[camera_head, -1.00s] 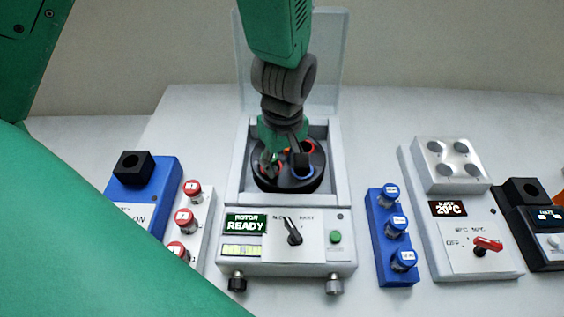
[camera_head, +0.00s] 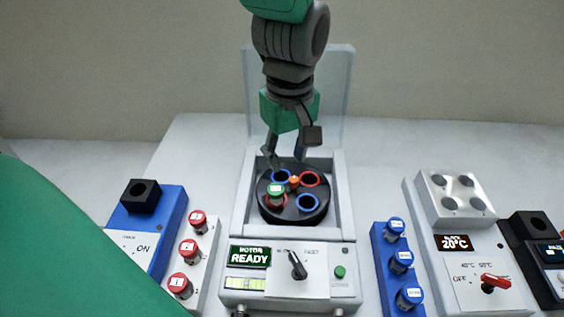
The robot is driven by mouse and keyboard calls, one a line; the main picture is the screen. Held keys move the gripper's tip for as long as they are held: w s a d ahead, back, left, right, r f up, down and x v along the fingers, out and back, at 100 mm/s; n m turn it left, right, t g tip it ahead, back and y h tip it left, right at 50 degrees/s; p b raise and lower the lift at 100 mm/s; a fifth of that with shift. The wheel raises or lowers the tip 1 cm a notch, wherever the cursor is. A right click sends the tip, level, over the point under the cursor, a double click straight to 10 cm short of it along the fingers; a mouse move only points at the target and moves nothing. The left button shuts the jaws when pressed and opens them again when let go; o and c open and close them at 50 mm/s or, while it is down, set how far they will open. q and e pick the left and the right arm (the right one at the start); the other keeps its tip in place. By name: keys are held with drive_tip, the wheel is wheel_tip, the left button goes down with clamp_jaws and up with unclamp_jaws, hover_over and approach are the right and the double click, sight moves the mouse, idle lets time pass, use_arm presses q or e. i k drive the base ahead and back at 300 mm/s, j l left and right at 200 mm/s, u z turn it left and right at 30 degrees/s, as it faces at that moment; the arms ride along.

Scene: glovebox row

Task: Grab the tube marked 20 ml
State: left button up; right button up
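Three blue-capped tubes stand in a blue rack (camera_head: 377,258) on the right: a far one (camera_head: 394,229), a middle one (camera_head: 401,261) and a near one (camera_head: 409,298). Three red-capped tubes stand in a white rack (camera_head: 207,252) on the left: far (camera_head: 198,222), middle (camera_head: 188,248) and near (camera_head: 180,285). I cannot read 20 ml on any label. A green-capped tube (camera_head: 276,190) sits in a red-ringed hole of the black rotor (camera_head: 293,215). My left gripper (camera_head: 287,158) is just above the rotor, fingers apart and empty. My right gripper is not in view.
A blue device (camera_head: 171,205) marked ON stands left. A heater block (camera_head: 427,215) reading 20°C and a black device (camera_head: 515,230) stand right. My green arm covers the lower left.

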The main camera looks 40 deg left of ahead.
sight(403, 257)
drive_tip(key=k, duration=1.5)
